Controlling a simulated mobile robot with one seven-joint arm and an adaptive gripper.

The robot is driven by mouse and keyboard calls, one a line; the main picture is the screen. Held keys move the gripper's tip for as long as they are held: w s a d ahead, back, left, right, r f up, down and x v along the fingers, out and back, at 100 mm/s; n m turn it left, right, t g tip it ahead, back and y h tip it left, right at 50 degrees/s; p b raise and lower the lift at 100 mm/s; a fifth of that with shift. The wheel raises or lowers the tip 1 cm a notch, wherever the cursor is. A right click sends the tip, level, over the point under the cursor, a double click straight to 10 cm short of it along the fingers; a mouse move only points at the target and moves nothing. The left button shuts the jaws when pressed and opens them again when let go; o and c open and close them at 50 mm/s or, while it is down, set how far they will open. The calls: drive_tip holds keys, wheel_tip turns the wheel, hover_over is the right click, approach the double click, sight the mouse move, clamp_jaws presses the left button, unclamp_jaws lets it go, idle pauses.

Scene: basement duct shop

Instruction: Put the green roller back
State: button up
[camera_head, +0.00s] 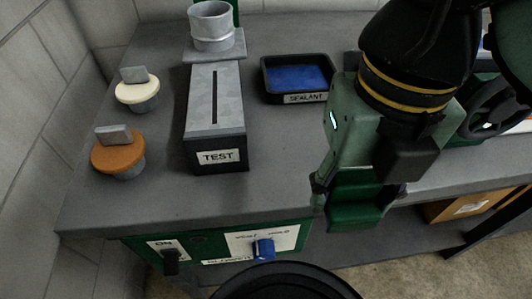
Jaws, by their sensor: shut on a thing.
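My gripper (354,192) hangs at the right of centre, over the front edge of the grey bench. It is shut on a dark green piece (352,216), which looks like the green roller. The gripper body and fingers hide part of this piece, so its full shape is not clear. The piece is in front of the bench edge, to the right of the control panel; I cannot tell whether it touches the bench.
The bench top (285,150) carries a black sealant tray (264,88), a TEST box (190,143), a metal collar (211,28) and two capped plugs, cream (143,94) and orange (118,153). A green panel (213,243) with a blue knob (264,249) fronts it. A cardboard box (465,207) sits below right.

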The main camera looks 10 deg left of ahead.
drive_tip(key=shift+s+a+f, duration=0.5)
drive_tip(key=shift+s+f, duration=0.05)
drive_tip(key=shift+f, duration=0.15)
drive_tip(key=p, duration=0.3)
hover_over(301, 149)
drive_tip(key=shift+s+f+n, duration=0.15)
drive_tip(key=shift+f+n, duration=0.15)
drive_tip(key=shift+f, duration=0.55)
wheel_tip(301, 149, down, 3)
drive_tip(key=shift+r+p, duration=0.1)
drive_tip(key=shift+p, duration=0.5)
drive_tip(key=shift+f, duration=0.3)
drive_tip(key=shift+f, duration=0.1)
drive_tip(key=shift+f+b, duration=0.15)
drive_tip(key=shift+b, duration=0.2)
drive_tip(key=o, duration=1.2)
